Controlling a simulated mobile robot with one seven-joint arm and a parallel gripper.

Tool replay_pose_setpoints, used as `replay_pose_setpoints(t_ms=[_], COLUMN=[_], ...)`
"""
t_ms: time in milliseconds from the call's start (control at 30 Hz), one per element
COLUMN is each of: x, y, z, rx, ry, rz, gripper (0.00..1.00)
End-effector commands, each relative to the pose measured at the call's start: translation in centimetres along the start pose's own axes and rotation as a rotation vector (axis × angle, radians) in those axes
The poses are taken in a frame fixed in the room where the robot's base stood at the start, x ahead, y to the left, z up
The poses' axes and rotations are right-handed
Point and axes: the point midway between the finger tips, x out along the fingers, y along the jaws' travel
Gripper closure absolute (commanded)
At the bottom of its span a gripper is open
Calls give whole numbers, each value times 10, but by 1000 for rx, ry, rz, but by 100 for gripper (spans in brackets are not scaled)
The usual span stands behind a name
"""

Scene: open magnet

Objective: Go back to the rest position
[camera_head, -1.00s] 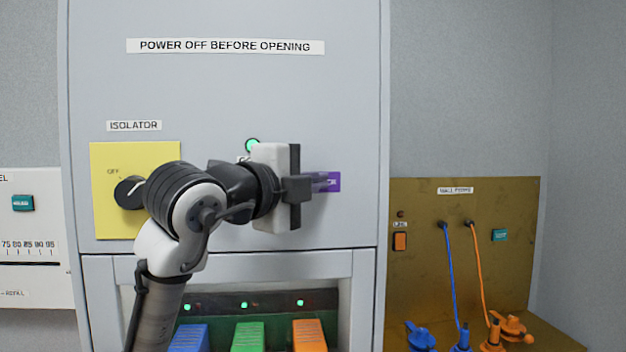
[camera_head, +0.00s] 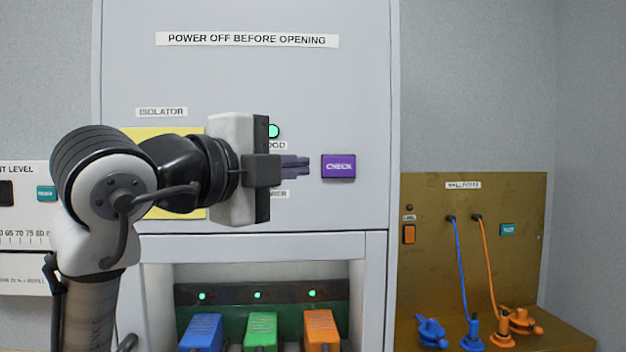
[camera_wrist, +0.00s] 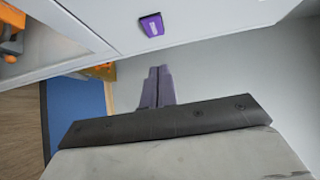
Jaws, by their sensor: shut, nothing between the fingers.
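My gripper (camera_head: 296,167) is in front of the grey cabinet in the head view, pointing right with its fingers together and nothing between them. Its fingertips are a little left of the purple CHECK button (camera_head: 338,166) and look apart from it. In the wrist view the shut fingers (camera_wrist: 158,86) show at the middle, and the purple button (camera_wrist: 152,25) is beyond them near the top. My arm and gripper body hide most of the yellow isolator plate (camera_head: 150,134) and its knob.
The grey cabinet (camera_head: 270,90) has a green lamp (camera_head: 273,131) lit. Below, an open bay holds blue (camera_head: 203,333), green (camera_head: 261,331) and orange (camera_head: 322,330) blocks under green lights. At right, a brown panel (camera_head: 440,270) carries blue and orange cords. Left is a white level panel (camera_head: 22,260).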

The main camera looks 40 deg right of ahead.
Motion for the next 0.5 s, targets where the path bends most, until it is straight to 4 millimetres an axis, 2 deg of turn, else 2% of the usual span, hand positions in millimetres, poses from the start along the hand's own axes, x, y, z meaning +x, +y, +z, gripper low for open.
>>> replay_pose_setpoints(t_ms=[133,500], x=[-9,-10], y=[0,-1], z=[0,0], rx=[0,0], ry=[-1,0], rz=[-1,0], gripper=[100,100])
